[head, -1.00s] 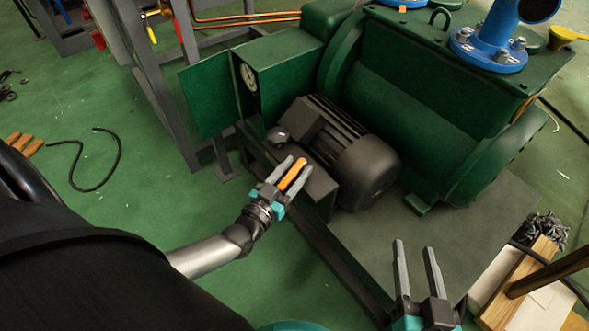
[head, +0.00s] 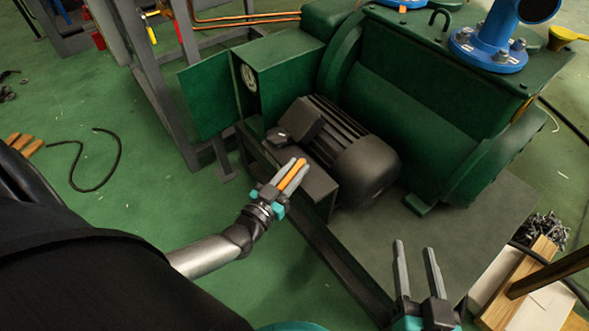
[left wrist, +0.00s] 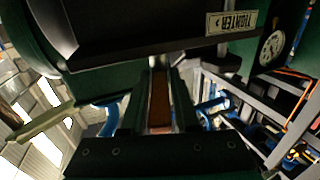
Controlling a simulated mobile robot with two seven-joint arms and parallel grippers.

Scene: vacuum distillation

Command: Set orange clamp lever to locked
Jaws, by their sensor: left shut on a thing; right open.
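The orange clamp lever (head: 290,175) lies between the fingers of my left gripper (head: 291,174), beside the black motor on the green machine. My left gripper is shut on the lever. In the left wrist view the lever (left wrist: 159,100) shows as a dark orange bar between the two fingers. The lever's pivot and lock position are hidden. My right gripper (head: 416,268) is open and empty above the grey base plate at the lower right.
The black motor (head: 365,170) stands just right of the left gripper. A green box with a gauge (head: 249,78) and open door is behind it. A "TIGHTEN" label (left wrist: 232,22) shows in the left wrist view. Wood pieces (head: 515,285) lie at the lower right.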

